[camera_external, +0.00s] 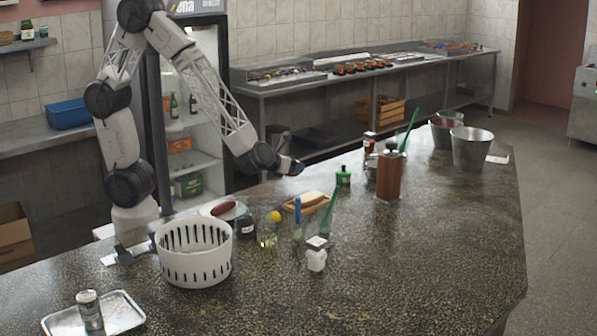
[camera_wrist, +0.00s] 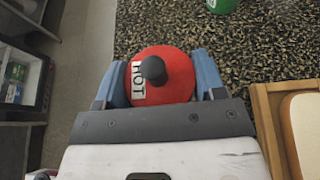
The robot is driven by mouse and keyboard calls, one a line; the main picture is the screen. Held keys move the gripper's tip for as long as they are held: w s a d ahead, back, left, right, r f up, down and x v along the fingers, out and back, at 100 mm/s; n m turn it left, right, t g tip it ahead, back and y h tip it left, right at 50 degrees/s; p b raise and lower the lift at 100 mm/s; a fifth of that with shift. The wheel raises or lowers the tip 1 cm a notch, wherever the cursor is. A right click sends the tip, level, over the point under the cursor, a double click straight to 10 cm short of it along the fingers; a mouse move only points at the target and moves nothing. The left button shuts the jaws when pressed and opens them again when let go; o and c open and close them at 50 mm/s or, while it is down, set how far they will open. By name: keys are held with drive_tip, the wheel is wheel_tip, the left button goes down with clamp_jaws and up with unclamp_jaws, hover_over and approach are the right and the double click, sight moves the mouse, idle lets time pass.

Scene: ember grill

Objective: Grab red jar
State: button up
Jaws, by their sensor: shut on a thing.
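A round red jar (camera_wrist: 165,76) with a dark knob on top and a white "HOT" label sits between my fingers in the wrist view. My gripper (camera_wrist: 161,80) has its two blue fingers closed on both sides of it. In the external view my gripper (camera_external: 291,167) is at the counter's back edge, left of a green bottle (camera_external: 343,177). The jar's lower part is hidden, and I cannot tell whether it touches the counter. Another red-and-white container (camera_external: 369,144) stands farther back beside a wooden grinder (camera_external: 389,174).
On the speckled counter (camera_external: 420,250) stand a white slotted basket (camera_external: 194,262), a wooden board with a pale block (camera_external: 308,201), glasses, and metal buckets (camera_external: 472,149). The wooden board (camera_wrist: 268,112) is close at right in the wrist view. The counter's front right is clear.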

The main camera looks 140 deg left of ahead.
drive_tip(key=shift+s+d+r, duration=0.15)
drive_tip(key=shift+s+d, duration=0.75)
drive_tip(key=shift+s, duration=0.05)
drive_tip(key=shift+s+d+r, duration=0.1)
drive_tip(key=shift+s+d, duration=0.8)
drive_tip(key=shift+s+d, duration=0.15)
drive_tip(key=shift+r, duration=0.1)
